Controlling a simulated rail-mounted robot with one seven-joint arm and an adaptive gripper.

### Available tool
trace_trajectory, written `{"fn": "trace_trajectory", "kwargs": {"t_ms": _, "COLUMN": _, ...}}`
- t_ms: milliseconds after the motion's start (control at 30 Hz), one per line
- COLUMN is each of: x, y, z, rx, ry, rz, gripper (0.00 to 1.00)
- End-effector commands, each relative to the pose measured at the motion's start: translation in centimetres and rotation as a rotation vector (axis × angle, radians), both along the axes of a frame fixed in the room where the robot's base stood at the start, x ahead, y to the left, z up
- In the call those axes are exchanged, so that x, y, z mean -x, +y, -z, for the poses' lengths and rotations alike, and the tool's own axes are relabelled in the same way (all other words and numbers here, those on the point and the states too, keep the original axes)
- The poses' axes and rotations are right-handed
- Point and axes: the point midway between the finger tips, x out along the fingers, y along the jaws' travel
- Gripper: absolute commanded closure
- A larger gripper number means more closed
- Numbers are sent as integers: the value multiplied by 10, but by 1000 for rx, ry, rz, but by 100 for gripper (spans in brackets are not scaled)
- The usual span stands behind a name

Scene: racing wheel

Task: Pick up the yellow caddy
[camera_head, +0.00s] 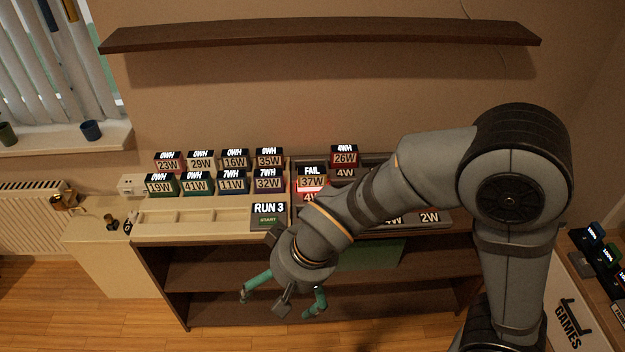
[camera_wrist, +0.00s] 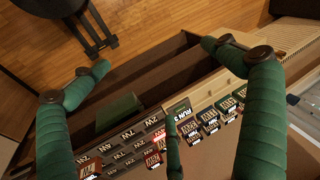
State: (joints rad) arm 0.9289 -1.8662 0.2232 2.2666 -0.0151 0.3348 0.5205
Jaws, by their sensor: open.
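No caddy that I can clearly tell as yellow shows in either view. Several small labelled blocks stand in two rows on the counter, such as a red 23W block (camera_head: 168,162), a green 41W block (camera_head: 195,185) and a FAIL 37W block (camera_head: 311,180). They also show along the lower part of the wrist view. My gripper (camera_head: 282,296) has its green fingers spread, with nothing between them, in front of the counter. In the wrist view my gripper (camera_wrist: 155,57) is open above the shelf front and floor. My arm hides part of the right tray.
A green box (camera_head: 370,254) is on the shelf below. A dark wall shelf (camera_head: 320,37) hangs above. Floor at the front left is clear.

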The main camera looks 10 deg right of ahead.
Motion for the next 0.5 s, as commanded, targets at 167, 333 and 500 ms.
{"fn": "trace_trajectory", "kwargs": {"t_ms": 167, "x": 0, "y": 0, "z": 0, "rx": 0, "ry": 0, "rz": 0, "gripper": 0}}
{"fn": "trace_trajectory", "kwargs": {"t_ms": 333, "x": 0, "y": 0, "z": 0, "rx": 0, "ry": 0, "rz": 0, "gripper": 8}}
{"fn": "trace_trajectory", "kwargs": {"t_ms": 500, "x": 0, "y": 0, "z": 0, "rx": 0, "ry": 0, "rz": 0, "gripper": 18}}
